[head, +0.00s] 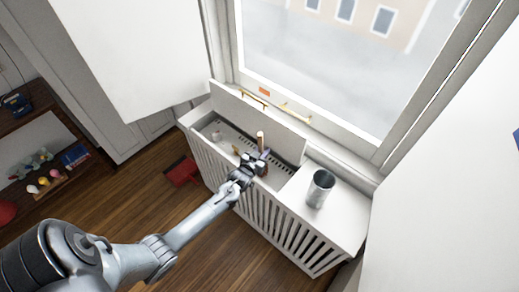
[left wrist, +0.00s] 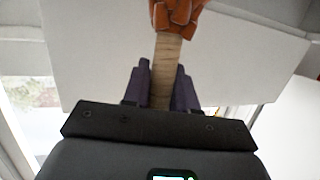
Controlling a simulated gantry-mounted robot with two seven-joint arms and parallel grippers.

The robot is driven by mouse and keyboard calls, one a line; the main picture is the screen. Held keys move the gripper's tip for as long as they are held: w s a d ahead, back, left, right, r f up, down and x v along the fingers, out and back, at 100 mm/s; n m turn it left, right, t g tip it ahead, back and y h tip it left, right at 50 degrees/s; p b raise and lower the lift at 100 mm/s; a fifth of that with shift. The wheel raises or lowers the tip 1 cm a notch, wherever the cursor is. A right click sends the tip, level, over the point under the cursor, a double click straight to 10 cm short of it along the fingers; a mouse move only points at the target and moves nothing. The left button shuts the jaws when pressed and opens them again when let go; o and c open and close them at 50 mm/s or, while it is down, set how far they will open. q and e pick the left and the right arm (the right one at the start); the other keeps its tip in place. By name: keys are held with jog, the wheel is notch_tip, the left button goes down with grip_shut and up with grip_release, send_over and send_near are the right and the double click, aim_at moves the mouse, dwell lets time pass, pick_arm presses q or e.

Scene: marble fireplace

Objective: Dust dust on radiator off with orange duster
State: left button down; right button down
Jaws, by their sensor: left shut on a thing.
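The orange duster shows in the left wrist view as an orange head (left wrist: 178,14) on a wooden handle (left wrist: 166,62). My left gripper (head: 257,164) is shut on the handle, its purple fingers on either side. In the head view the handle's end (head: 260,136) sticks up above the gripper, and the orange head is hidden. The gripper is over the opening of the white slatted radiator cover (head: 290,232), whose lid (head: 262,124) stands raised. The radiator (head: 284,170) shows partly inside, with dark slots. I cannot make out dust on it. My right gripper is not in view.
A metal cup (head: 320,188) stands on the closed right part of the cover. The window (head: 320,60) and sill are behind the raised lid. A red object (head: 183,172) lies on the wooden floor left of the cover. A shelf with small items (head: 42,178) is far left.

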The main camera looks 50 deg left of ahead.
pick_arm(q)
jog(key=shift+w+d+r+p, duration=0.15)
jog(key=shift+d+p, duration=0.15)
jog(key=shift+d, duration=0.8)
jog(key=shift+w+d+f+p, duration=0.15)
jog(key=shift+d+p, duration=0.05)
jog(key=shift+d, duration=1)
jog(key=shift+w+d+f+p, duration=0.1)
jog(key=shift+d+f+p, duration=0.05)
jog(key=shift+d, duration=1.2)
jog(key=d, duration=0.2)
jog(key=shift+w+d, duration=0.1)
jog(key=shift+d, duration=0.2)
jog(key=shift+r+p, duration=0.2)
jog(key=shift+p, duration=0.15)
notch_tip(320, 180, up, 17)
jog(key=p, duration=1.6)
